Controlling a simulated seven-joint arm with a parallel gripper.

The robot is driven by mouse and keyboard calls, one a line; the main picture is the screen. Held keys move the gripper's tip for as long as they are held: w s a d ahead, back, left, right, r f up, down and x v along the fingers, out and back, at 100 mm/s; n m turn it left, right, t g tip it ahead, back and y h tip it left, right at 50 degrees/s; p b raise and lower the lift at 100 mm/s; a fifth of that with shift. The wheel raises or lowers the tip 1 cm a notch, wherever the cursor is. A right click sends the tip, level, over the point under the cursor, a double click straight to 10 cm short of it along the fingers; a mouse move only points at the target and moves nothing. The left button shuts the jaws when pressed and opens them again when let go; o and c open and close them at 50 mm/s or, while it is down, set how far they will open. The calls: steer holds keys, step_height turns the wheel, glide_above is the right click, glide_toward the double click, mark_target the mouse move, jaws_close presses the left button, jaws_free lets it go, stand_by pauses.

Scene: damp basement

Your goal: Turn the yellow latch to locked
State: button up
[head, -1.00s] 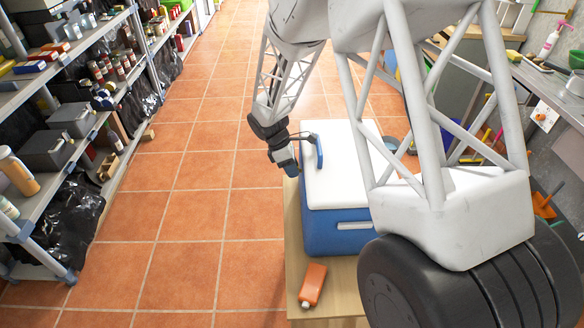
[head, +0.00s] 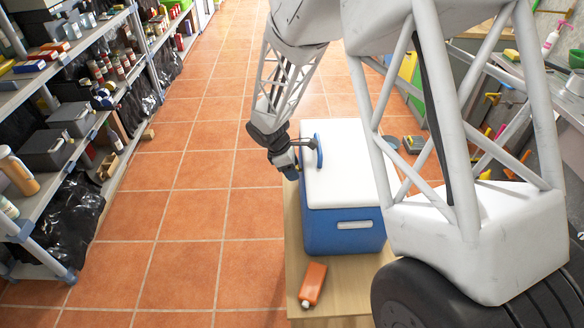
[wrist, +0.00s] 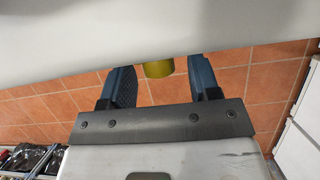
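The yellow latch (wrist: 158,69) shows in the wrist view as a short, rounded yellow piece just below the white lid edge. It lies between the two dark blue fingers of my gripper (wrist: 161,80), with a gap visible on both sides. My gripper is open. In the head view, my gripper (head: 291,171) is at the left side of the blue cooler (head: 345,230) with a white lid (head: 350,185). The latch is hidden in the head view. I cannot tell which way the latch is turned.
An orange bottle (head: 312,284) lies in front. A shelf (head: 85,120) lines the left. The tiled floor (head: 200,215) between is clear.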

steer(key=shift+r, duration=0.1)
steer(key=v, duration=0.7)
steer(key=shift+a+r, duration=0.2)
steer(key=shift+r, duration=0.1)
stand_by(0.5)
steer(key=shift+w+f+n+g, duration=0.2)
steer(key=shift+w+n+g, duration=0.2)
steer(key=shift+w+g, duration=1.05)
steer(key=shift+s, duration=0.2)
steer(key=shift+f, duration=0.15)
steer(key=x, duration=0.7)
steer(key=shift+s+d+f, duration=0.15)
steer(key=shift+s+f, duration=0.05)
